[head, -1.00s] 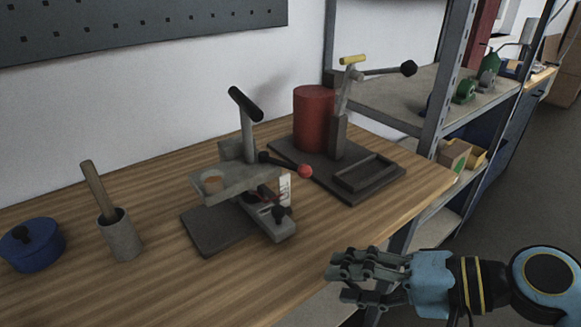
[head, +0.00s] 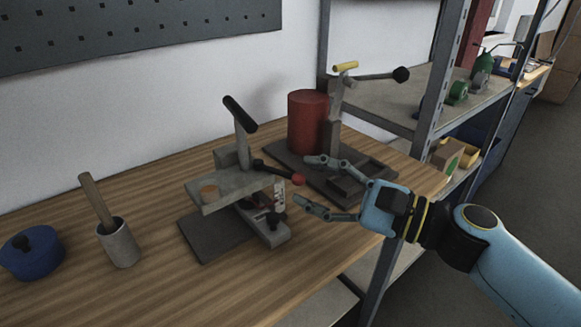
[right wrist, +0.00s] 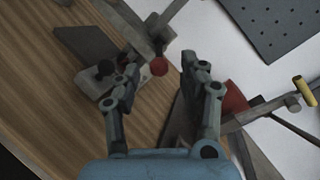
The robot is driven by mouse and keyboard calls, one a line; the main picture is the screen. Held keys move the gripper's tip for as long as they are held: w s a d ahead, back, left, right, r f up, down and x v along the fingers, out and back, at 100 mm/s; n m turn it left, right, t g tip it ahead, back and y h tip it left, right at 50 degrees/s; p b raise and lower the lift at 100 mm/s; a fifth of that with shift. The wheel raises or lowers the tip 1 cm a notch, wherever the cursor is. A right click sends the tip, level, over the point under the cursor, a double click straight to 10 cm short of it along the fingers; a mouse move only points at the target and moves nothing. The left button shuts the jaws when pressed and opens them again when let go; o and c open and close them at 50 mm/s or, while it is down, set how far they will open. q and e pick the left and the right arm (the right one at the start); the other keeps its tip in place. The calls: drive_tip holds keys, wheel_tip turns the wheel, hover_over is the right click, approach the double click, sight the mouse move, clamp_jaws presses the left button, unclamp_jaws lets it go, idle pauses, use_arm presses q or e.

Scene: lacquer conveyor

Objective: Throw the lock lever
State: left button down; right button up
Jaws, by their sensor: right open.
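A grey press-like fixture (head: 227,188) stands on the wooden bench, with an upright black-gripped handle (head: 240,114) on top. A short dark lever with a red ball knob (head: 298,180) sticks out from its right side. The knob also shows in the right wrist view (right wrist: 158,67). My right gripper (head: 303,182) is open, its fingers pointing left at the knob. In the right wrist view the knob appears between the two fingertips, with gaps on both sides; I cannot tell its depth. My left gripper is not in view.
Behind my right gripper stands a second fixture with a red cylinder (head: 309,121), a yellow-tipped handle (head: 345,66) and a black-knobbed lever (head: 401,74). A blue lidded pot (head: 32,254) and a grey cup with a wooden stick (head: 119,243) stand left. Metal shelving rises at right.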

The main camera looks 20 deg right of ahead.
sight(290, 174)
drive_tip(key=shift+p+x, duration=0.35)
drive_tip(key=shift+x, duration=1.9)
drive_tip(key=shift+s, duration=0.1)
clamp_jaws()
